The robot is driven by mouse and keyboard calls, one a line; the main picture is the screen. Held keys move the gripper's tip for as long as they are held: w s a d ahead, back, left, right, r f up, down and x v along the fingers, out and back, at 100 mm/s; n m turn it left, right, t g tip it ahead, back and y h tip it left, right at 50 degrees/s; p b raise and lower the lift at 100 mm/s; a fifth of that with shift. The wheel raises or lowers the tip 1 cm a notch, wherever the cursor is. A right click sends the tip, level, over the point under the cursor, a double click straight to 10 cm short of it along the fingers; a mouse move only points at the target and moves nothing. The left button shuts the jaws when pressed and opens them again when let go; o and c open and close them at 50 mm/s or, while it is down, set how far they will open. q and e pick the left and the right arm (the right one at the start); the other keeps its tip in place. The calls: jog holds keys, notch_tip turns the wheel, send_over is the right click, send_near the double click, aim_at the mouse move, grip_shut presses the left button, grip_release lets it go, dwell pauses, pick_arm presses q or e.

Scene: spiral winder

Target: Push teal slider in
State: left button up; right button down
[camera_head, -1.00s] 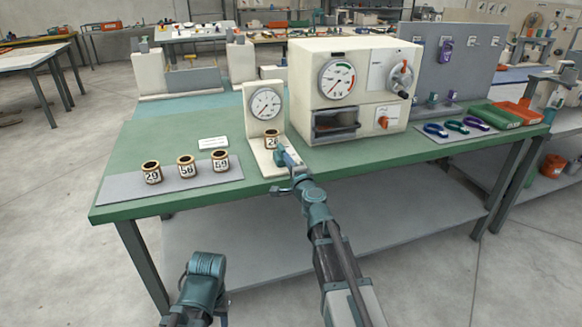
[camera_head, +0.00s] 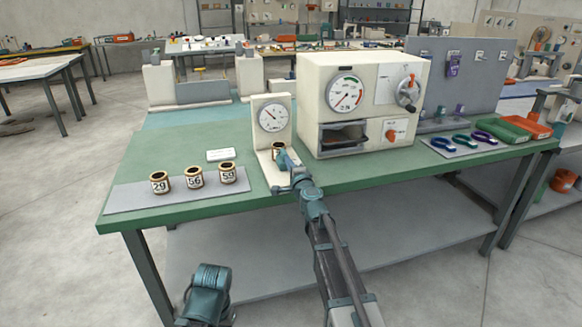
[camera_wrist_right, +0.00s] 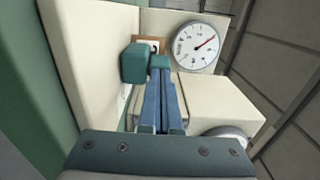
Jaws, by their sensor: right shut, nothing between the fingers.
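The cream gauge stand (camera_head: 265,170) is on the green bench, with a numbered spool (camera_head: 278,147) on its base, mostly hidden behind my right gripper. My right gripper (camera_head: 287,162) is at the front of that stand. In the right wrist view its blue fingers (camera_wrist_right: 158,103) are shut with nothing between them. A teal block (camera_wrist_right: 135,63) shows at their tips, in front of the spool and gauge; it looks like the teal slider. I cannot tell whether the fingers touch it. Part of my left arm shows at the bottom left; its gripper is not visible.
Several numbered spools stand on a grey mat (camera_head: 122,201) to the left. A cream machine (camera_head: 312,80) with a gauge and an open drawer stands close to the right. Coloured hooks and red and green bins (camera_head: 500,127) are at the right end.

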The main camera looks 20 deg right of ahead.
jog(key=shift+w+d+r, duration=0.1)
jog(key=shift+w+r, duration=0.05)
jog(key=shift+w, duration=0.2)
jog(key=s, duration=1.4)
jog(key=shift+s+d, duration=0.2)
jog(key=shift+s, duration=0.15)
